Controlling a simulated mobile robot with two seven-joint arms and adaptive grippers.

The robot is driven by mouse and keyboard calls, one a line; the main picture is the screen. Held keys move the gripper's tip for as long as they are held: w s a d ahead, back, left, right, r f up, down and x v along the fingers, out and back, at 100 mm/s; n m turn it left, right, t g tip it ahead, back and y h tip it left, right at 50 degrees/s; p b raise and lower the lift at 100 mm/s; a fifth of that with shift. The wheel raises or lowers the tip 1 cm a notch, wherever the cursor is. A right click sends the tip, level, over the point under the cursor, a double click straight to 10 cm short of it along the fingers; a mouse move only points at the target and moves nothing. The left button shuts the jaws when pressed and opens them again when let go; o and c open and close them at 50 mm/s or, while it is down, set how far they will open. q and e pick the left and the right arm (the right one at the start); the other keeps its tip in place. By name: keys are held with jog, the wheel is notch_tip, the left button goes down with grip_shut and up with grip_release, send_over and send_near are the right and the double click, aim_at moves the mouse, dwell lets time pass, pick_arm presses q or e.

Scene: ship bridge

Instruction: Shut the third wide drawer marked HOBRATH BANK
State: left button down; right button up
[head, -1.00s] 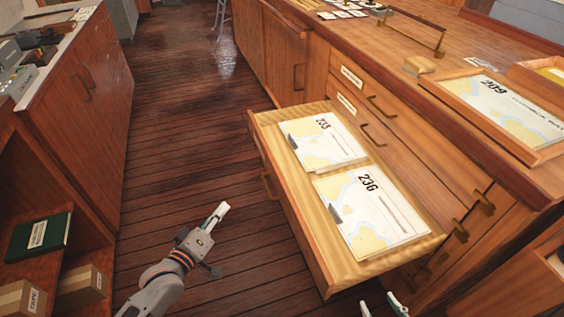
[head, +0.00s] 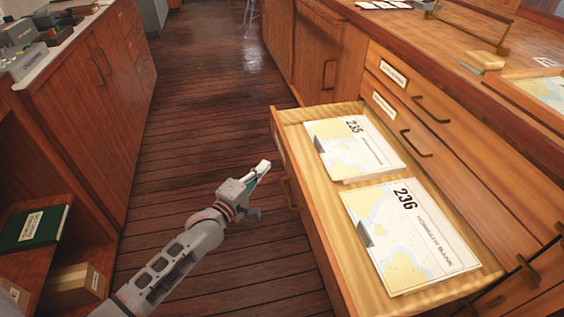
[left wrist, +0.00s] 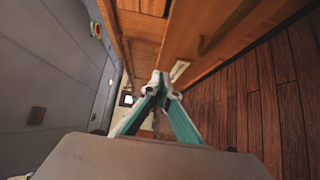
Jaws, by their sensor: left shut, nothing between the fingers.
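The wide drawer (head: 325,262) stands pulled out from the wooden cabinet, below two shut drawers. Chart 235 (head: 352,150) and chart 236 (head: 410,238), which reads Hobrath Bank, lie flat in it. My left gripper (head: 264,166) is shut and empty, just left of the drawer front near its far end. In the left wrist view the closed fingertips (left wrist: 160,84) are close to a wooden front with a pale label (left wrist: 179,70); whether they touch cannot be told. The drawer's handle (head: 289,193) shows on its front. My right gripper is out of view.
The chart table top (head: 440,45) holds a tan block (head: 484,61) and a framed chart. A cabinet (head: 85,85) and an open shelf with a green book (head: 33,228) and a box (head: 75,287) stand at left. Plank floor (head: 205,120) lies clear between.

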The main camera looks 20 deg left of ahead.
aim_at(287, 153)
pick_arm(q)
jog(key=w+d, duration=0.1)
jog(key=w, duration=0.1)
jog(key=w+d+b, duration=0.1)
jog(key=w+d, duration=0.1)
jog(key=shift+w+d+f, duration=0.15)
jog(key=shift+w+d, duration=0.05)
jog(key=shift+w, duration=0.05)
jog(key=shift+w+d, duration=0.1)
jog(key=shift+d, duration=0.05)
jog(key=shift+w+d, duration=0.1)
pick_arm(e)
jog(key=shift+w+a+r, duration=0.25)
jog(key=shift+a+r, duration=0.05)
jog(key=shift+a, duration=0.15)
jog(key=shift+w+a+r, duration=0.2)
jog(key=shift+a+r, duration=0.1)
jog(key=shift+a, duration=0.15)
pick_arm(q)
jog(key=shift+r, duration=0.2)
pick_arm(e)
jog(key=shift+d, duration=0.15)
